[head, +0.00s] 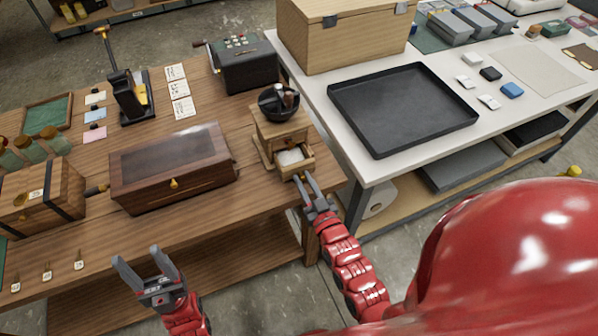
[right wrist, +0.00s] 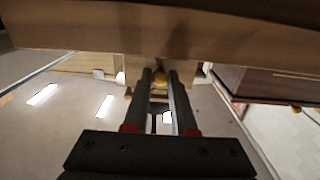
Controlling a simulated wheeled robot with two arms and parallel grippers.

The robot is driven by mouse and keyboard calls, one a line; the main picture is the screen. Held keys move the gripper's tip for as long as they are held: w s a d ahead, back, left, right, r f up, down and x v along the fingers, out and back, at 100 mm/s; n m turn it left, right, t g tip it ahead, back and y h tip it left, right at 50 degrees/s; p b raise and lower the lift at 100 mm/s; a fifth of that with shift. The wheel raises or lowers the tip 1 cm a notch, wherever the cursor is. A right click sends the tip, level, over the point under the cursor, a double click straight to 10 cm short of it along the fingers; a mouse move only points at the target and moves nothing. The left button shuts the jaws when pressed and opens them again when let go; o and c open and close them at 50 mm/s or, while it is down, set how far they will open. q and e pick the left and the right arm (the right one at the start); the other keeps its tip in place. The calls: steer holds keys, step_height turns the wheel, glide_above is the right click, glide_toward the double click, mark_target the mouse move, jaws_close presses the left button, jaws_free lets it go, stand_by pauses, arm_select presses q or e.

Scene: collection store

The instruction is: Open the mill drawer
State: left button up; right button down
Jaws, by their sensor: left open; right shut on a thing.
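The wooden mill (head: 280,122) stands near the right end of the brown wooden table, with a dark bowl top and crank. Its small drawer (head: 296,163) is pulled partly out toward me, and something pale shows inside it. My right gripper (head: 308,186) is at the drawer's front and shut on its knob. In the right wrist view the brass-coloured knob (right wrist: 160,78) sits between the fingertips (right wrist: 160,74). My left gripper (head: 150,264) is open and empty, in front of the table's front edge and away from the mill.
A dark wooden box with a glass lid (head: 172,165) stands left of the mill. A dark crank machine (head: 243,66) is behind the mill. A white table with a black tray (head: 402,108) adjoins on the right. Open floor shows between the tables.

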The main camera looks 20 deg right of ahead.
steer(key=c, duration=0.8)
jaws_free()
steer(key=shift+w, duration=0.1)
steer(key=shift+o, duration=0.2)
steer(key=s+p, duration=0.3)
steer(key=s, duration=1.4)
steer(key=shift+s+d+p, duration=0.25)
steer(key=shift+p, duration=0.15)
steer(key=shift+w, duration=0.1)
